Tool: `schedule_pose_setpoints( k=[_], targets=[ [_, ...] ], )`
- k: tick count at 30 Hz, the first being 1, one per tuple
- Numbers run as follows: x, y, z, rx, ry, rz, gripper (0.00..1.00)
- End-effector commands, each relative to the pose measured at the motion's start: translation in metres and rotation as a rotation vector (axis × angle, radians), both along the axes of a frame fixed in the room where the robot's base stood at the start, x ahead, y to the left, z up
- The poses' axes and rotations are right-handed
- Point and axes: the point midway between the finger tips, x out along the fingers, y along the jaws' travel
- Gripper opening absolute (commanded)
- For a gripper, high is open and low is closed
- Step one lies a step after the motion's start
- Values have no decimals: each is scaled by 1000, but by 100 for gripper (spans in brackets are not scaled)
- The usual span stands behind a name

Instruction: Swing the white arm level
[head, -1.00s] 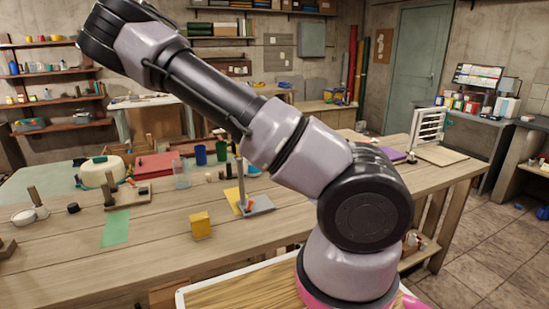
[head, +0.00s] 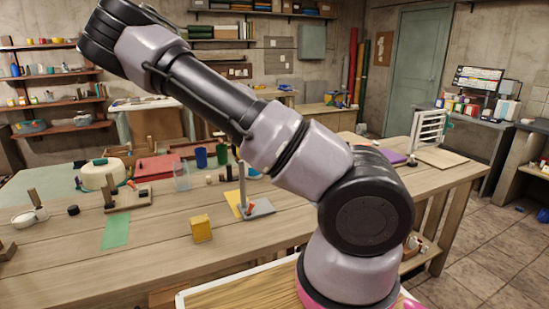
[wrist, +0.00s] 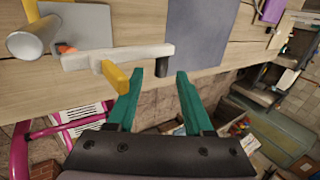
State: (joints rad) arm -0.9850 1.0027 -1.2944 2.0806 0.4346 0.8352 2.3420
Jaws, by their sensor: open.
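In the wrist view, a white arm (wrist: 105,57) runs left to right near the edge of the wooden table. A short yellow piece (wrist: 116,77) sticks out from it toward me, and its right end has a dark part beneath. A grey cylinder (wrist: 28,38) and a small orange piece show left of the arm. My gripper (wrist: 161,76), with green fingers, is open and empty. Its left finger is close beside the yellow piece; I cannot tell if they touch. The arm's tilt is unclear from this angle. The head view does not show my gripper, and I cannot pick out the white arm there.
In the head view, the long wooden table (head: 150,255) carries a yellow block (head: 201,227), a green sheet (head: 115,232), a grey stand (head: 259,208) and a white slatted frame (head: 430,128). A grey-violet sheet (wrist: 200,32) lies beyond my fingers in the wrist view.

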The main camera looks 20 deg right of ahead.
Motion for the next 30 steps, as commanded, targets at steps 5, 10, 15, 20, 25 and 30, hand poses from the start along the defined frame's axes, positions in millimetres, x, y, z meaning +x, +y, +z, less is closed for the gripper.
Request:
schedule_pose_setpoints(
  k=[5, 10, 15, 20, 25, 30],
  targets=[
    [1, 11, 17, 0, -2, 5, 52],
    [1, 29, 47, 0, -3, 5, 52],
    [1, 44, 73, -1, -2, 4, 52],
    [1, 53, 88, 0, 0, 1, 52],
    [1, 55, 92, 0, -1, 1, 52],
    [1, 55, 92, 0, -1, 1, 52]
  ],
)
